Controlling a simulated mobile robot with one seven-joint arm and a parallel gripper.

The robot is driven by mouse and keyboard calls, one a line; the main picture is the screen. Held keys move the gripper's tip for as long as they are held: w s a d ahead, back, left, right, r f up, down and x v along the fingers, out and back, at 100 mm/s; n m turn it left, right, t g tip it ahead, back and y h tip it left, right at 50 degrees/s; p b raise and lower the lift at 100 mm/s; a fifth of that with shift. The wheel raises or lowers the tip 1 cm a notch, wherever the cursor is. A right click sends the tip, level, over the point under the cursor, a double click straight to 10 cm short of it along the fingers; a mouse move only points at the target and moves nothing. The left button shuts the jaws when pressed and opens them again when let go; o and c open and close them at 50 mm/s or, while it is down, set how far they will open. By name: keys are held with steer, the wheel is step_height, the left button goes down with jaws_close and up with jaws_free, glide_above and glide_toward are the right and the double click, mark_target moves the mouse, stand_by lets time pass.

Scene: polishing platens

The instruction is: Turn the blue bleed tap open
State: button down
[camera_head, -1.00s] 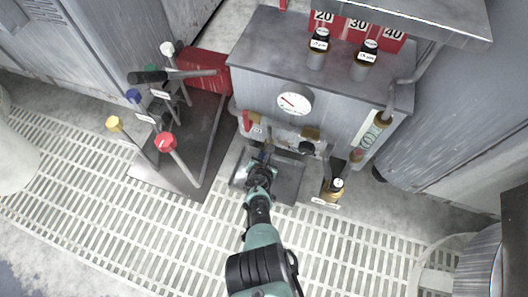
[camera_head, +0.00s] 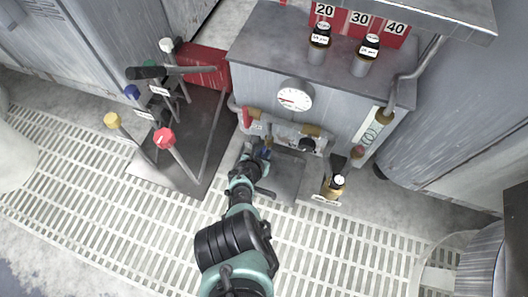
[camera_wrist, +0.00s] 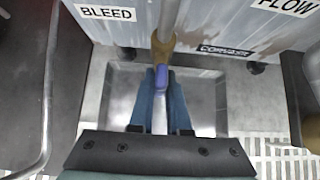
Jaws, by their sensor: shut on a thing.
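The bleed tap shows in the wrist view as a brass body (camera_wrist: 163,45) on a grey pipe, with a blue-violet lever (camera_wrist: 161,80). The lever points from the brass body back toward my wrist, roughly in line with the pipe as seen here. My gripper (camera_wrist: 161,74) has its two blue fingers closed on either side of the lever, shut on it. In the head view my gripper (camera_head: 263,156) is at the low front of the grey cabinet, and only a little blue shows there. A "BLEED" label (camera_wrist: 106,13) is left of the tap.
A metal tray (camera_head: 287,182) lies below the tap. A round gauge (camera_head: 294,96) and a red-handled valve (camera_head: 246,118) are on the cabinet. Coloured levers, including a red knob (camera_head: 164,138), stand left. A brass-coloured bottle (camera_head: 334,186) stands right. Slatted floor is open in front.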

steer(key=c, duration=0.9)
jaws_free()
steer(key=shift+s+a+r+p, duration=0.1)
steer(key=shift+s+r+p, duration=0.15)
steer(key=shift+r+p, duration=0.25)
steer(key=p+v, duration=1.2)
steer(key=p, duration=0.1)
steer(key=shift+s+f+p, duration=0.1)
steer(key=shift+p, duration=0.2)
